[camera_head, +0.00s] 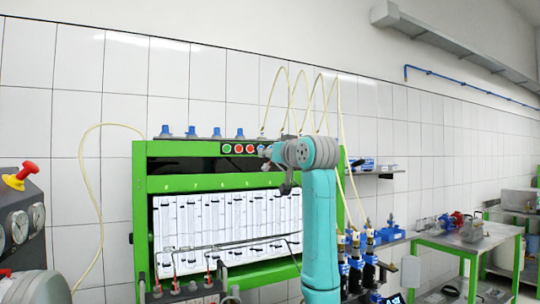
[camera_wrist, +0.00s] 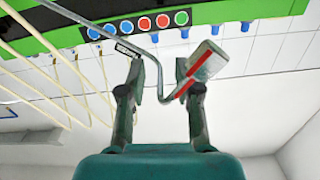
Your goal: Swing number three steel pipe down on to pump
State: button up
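My gripper (camera_wrist: 160,75) is open in the wrist view, its two dark fingers well apart. A bent steel pipe (camera_wrist: 105,28) runs from the upper left and dips down between the fingers. It then rises to the right behind or beside the right finger. No finger is clearly closed on it. In the head view my arm hides most of the gripper in front of the button row. Thin steel pipes (camera_head: 208,266) show low on the white gauge panel (camera_head: 225,225); I cannot tell which is number three. Blue-and-black pumps (camera_head: 355,255) stand at the bench's lower right.
The green bench frame (camera_head: 145,190) carries buttons (camera_head: 238,149) and blue fittings (camera_head: 192,132). A white-and-red piece (camera_wrist: 205,62) is close to the right finger. Pale hoses (camera_head: 92,200) loop beside the bench. A green side table (camera_head: 470,245) stands right.

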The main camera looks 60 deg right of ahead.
jog(key=shift+w+d, duration=0.1)
jog(key=shift+w, duration=0.1)
grip_shut()
jog(key=shift+f, duration=0.1)
